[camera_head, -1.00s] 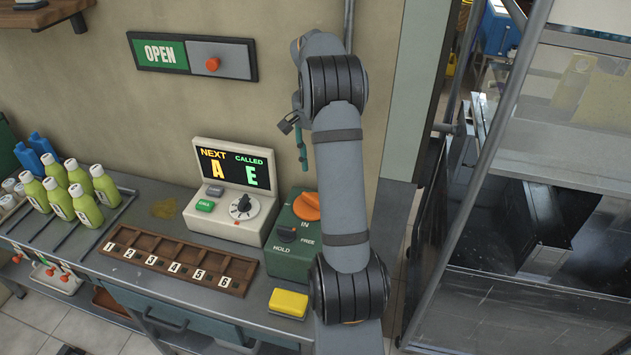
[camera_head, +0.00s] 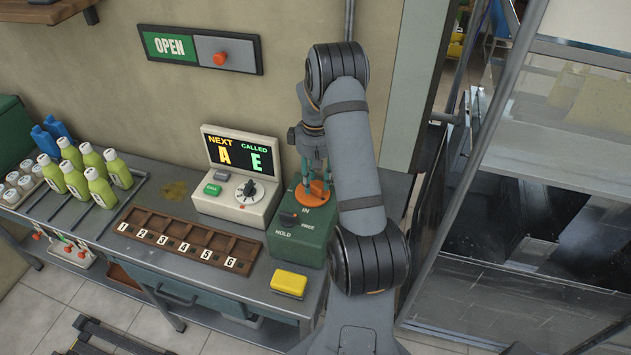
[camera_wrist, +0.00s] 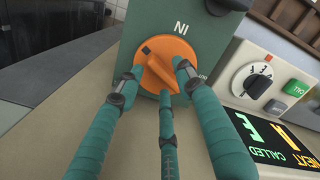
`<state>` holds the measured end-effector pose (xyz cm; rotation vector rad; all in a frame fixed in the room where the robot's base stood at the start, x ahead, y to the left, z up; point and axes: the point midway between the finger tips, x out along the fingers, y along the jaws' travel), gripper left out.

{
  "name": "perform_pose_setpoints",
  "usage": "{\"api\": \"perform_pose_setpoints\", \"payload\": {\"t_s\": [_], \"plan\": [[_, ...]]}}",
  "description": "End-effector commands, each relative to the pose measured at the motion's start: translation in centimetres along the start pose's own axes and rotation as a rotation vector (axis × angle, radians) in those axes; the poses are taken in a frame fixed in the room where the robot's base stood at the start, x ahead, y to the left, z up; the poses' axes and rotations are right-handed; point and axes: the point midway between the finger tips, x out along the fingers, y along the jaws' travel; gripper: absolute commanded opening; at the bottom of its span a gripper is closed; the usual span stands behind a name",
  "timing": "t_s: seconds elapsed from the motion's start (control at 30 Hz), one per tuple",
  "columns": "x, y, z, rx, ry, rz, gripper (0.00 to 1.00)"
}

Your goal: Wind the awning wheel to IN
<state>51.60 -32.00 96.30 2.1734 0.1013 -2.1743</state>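The orange awning wheel (camera_head: 299,197) is on top of a green box (camera_head: 301,238). "IN" is printed beside the wheel, with "FREE" and "HOLD" around a dark selector knob (camera_head: 289,218) below. In the wrist view, the wheel (camera_wrist: 162,50) has a raised bar and a small dark square mark near its edge, off to one side of the "IN" lettering. My gripper (camera_head: 313,183) has teal fingers and is over the wheel. In the wrist view, my gripper's fingertips (camera_wrist: 160,76) are spread around the raised bar with gaps visible; contact cannot be told.
A call display box (camera_head: 237,178) showing A and E stands left of the green box. A numbered wooden tray (camera_head: 190,238) and a yellow block (camera_head: 289,283) lie in front. Several green bottles (camera_head: 98,186) stand at left. An OPEN sign (camera_head: 199,49) hangs on the wall.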

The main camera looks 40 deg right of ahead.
Motion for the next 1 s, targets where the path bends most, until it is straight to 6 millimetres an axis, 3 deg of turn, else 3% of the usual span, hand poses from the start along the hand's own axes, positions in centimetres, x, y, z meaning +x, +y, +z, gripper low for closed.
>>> {"api": "perform_pose_setpoints", "payload": {"t_s": [0.2, 0.47, 1.0], "plan": [[1.4, 0.0, 0.0, 0.003, 0.000, 0.000, 0.36], [1.5, 0.0, 0.0, 0.003, 0.001, 0.000, 0.36], [1.5, 0.0, 0.0, 0.002, 0.001, 0.000, 0.04]]}}
